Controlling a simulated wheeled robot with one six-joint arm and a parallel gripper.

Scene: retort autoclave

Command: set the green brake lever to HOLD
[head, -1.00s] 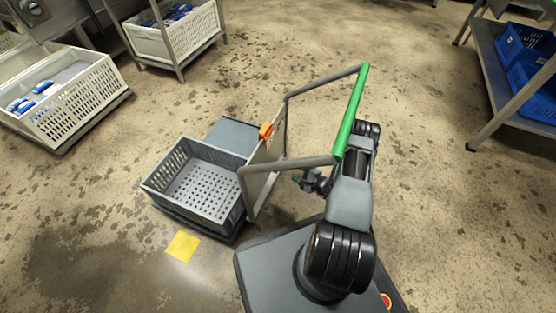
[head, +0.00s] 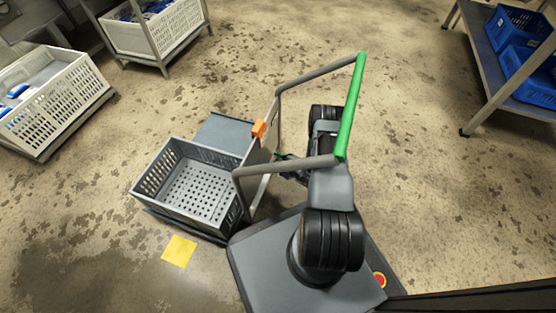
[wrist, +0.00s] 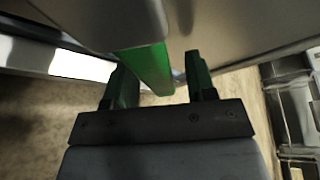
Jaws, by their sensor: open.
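In the wrist view a bright green bar (wrist: 150,66), which looks like the brake lever, reaches down from a grey surface. Its near end lies between the tips of my gripper (wrist: 157,70). The jaws are open, one dark green finger on each side, with a visible gap at the right finger. I cannot tell whether the left finger touches it. In the head view my gripper (head: 284,160) is low beside the cart's upright panel (head: 254,160), partly hidden by the grey handle frame. The lever and any HOLD mark cannot be made out there.
The cart's green handle bar (head: 351,105) stands above my arm. The cart carries a grey perforated crate (head: 192,152), and an orange piece (head: 259,128) sits on its panel. A yellow floor patch (head: 179,251) is in front. Shelving (head: 510,75) stands right; floor between is clear.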

